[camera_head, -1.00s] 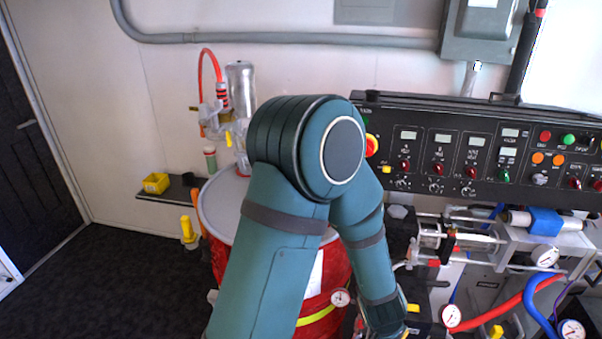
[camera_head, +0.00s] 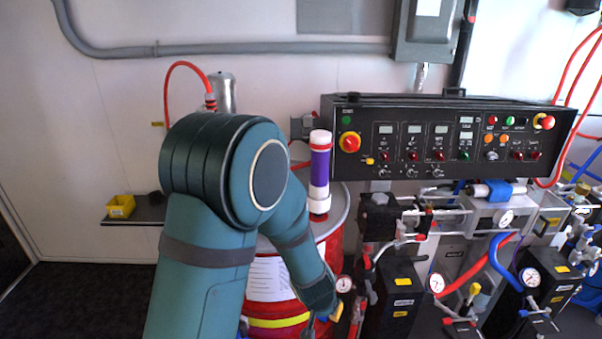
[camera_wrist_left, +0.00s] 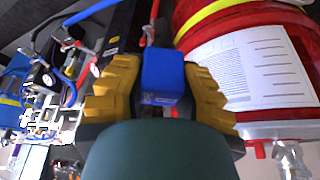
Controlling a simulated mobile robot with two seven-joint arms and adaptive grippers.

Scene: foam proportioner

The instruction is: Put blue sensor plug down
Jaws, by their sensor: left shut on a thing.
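The blue sensor plug (camera_wrist_left: 162,75) shows in the left wrist view as a blue block between the yellow-padded fingers of my left gripper (camera_wrist_left: 160,92). The gripper is shut on it. In the head view my left gripper (camera_head: 328,314) is low, in front of the red drum's right side, largely hidden by my own forearm. The plug cannot be made out clearly there. My right gripper is not in view.
The red drum (camera_head: 272,318) with a white label stands close to my left gripper. Black pump units (camera_head: 397,295), gauges and red and blue hoses (camera_head: 500,262) crowd the right. A control panel (camera_head: 450,140) sits above. A small shelf with a yellow bin (camera_head: 121,206) is at left.

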